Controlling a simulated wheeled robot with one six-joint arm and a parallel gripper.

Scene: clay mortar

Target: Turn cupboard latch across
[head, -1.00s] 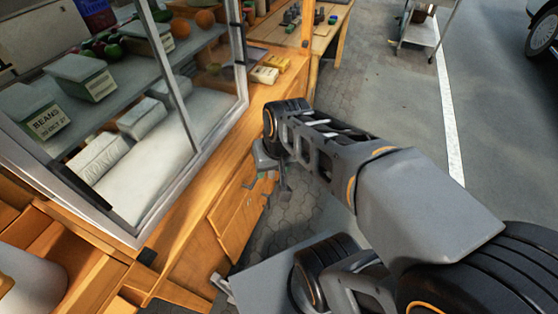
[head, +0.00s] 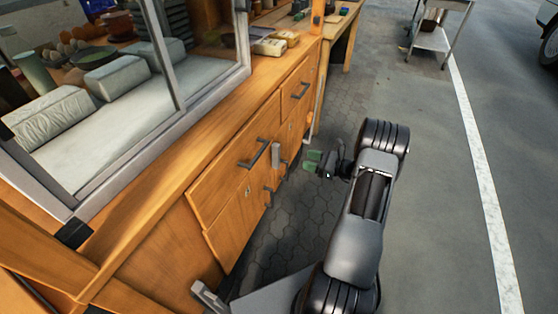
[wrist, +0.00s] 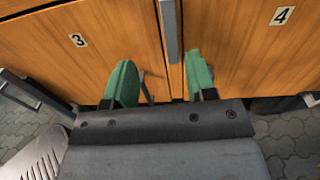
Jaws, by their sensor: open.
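The cupboard latch is a grey bar (head: 277,156) on the wooden front, beside a dark drawer handle. It hangs upright, and in the wrist view the latch (wrist: 170,30) runs along the seam between the door marked 3 (wrist: 70,65) and the door marked 4 (wrist: 250,60). My gripper (head: 314,160) is to the right of the latch in the head view, apart from the cupboard. In the wrist view my gripper (wrist: 160,80) is open, its green fingers either side of the seam, with the latch's lower end above and between them. Nothing is held.
Dark drawer handles (head: 254,153) and a door handle (head: 268,196) stick out from the front. A glass case (head: 120,130) stands on the counter above. A wooden table (head: 338,30) is beyond. The paving right of my arm is clear.

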